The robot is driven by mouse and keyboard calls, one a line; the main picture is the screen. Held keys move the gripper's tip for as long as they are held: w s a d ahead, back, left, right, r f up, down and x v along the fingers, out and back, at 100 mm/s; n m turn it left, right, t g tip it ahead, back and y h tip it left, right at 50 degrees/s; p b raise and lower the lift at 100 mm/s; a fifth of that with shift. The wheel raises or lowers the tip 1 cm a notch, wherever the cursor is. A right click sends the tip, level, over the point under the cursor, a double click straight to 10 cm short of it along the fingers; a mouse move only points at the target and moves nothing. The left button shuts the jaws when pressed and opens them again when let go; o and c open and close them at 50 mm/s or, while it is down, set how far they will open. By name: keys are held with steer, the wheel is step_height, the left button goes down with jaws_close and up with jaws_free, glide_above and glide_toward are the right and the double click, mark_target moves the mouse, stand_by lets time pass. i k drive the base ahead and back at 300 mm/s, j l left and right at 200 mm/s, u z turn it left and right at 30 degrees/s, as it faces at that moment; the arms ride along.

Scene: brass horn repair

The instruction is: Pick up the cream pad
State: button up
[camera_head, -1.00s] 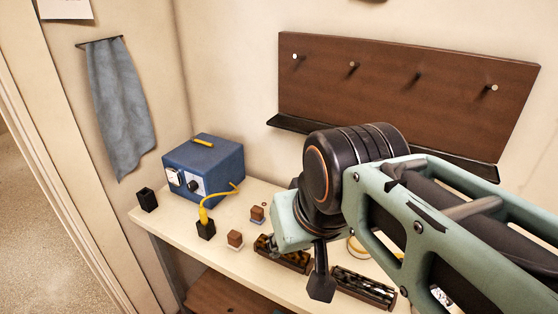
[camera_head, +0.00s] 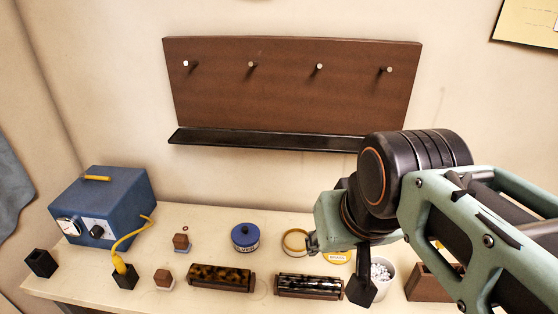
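No separate cream pad can be told with certainty. My gripper (camera_head: 361,289) hangs over the right part of the bench, well to the right of both blocks. Only a dark end part of it shows below the wrist. Its fingers are not clear, and nothing is seen held in it.
On the bench (camera_head: 75,291) stand a blue power box (camera_head: 118,205) with a yellow cable, black holders, two dark patterned rolls (camera_head: 220,277), a blue SILVER tin (camera_head: 244,238), a yellow ring (camera_head: 295,241) and a white cup of beads (camera_head: 381,282). A peg board (camera_head: 290,95) hangs behind.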

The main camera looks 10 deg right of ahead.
mark_target(163, 278)
steer(key=u, duration=1.3)
steer(key=i+j, duration=0.2)
